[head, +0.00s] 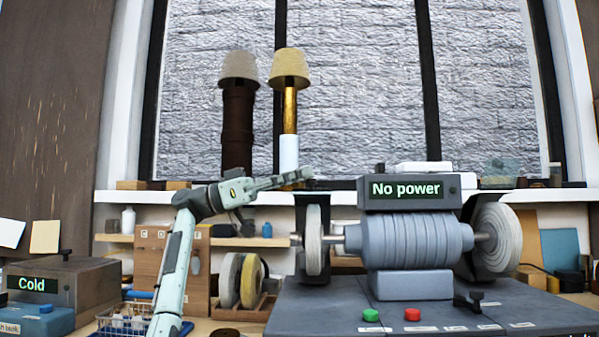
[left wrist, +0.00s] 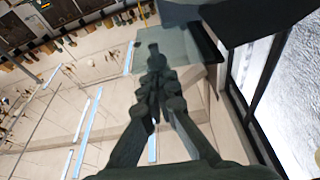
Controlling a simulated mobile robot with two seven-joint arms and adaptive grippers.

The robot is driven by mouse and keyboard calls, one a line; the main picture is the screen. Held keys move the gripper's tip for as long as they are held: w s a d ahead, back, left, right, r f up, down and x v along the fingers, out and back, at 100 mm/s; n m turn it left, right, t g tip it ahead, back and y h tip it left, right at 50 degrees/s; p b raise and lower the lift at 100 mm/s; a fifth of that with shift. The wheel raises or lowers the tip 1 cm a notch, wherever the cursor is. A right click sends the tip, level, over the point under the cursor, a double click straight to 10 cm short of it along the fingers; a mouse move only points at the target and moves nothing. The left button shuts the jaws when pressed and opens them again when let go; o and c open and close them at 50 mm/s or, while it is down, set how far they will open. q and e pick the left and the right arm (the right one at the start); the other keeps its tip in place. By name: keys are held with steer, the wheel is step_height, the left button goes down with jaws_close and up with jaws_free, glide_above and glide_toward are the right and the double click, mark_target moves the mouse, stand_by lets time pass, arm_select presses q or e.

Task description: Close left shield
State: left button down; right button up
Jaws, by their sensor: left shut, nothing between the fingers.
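The grinder (head: 415,242) stands on a dark base, with its left wheel (head: 314,241) inside a dark guard (head: 313,199). My left gripper (head: 309,173) reaches in from the left, just above that guard. Its fingers are shut and empty. In the left wrist view the shut fingers (left wrist: 153,50) lie in front of a see-through greenish pane (left wrist: 192,48), which looks like the left shield. I cannot tell whether they touch it. In the head view the left shield is hard to make out behind the gripper. A see-through right shield (head: 503,168) is raised above the right wheel (head: 497,237).
A "No power" sign (head: 405,189) sits on the grinder. A green button (head: 370,315) and a red button (head: 412,314) are on the base. Two lamps stand behind, one brass (head: 290,108), one dark (head: 238,125). A "Cold" box (head: 60,284) is at left.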

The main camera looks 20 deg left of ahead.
arm_select(q)
steer(key=shift+s+f+m+g, duration=0.1)
steer(key=shift+f+m+g, duration=0.25)
steer(key=shift+m, duration=0.45)
steer(key=shift+s+f+m+g, duration=0.1)
steer(key=shift+f+m+g, duration=0.25)
steer(key=shift+m, duration=0.45)
arm_select(e)
steer(key=shift+s+r, duration=0.25)
steer(key=shift+r, duration=0.25)
steer(key=shift+s, duration=0.15)
arm_select(q)
steer(key=shift+d, duration=0.1)
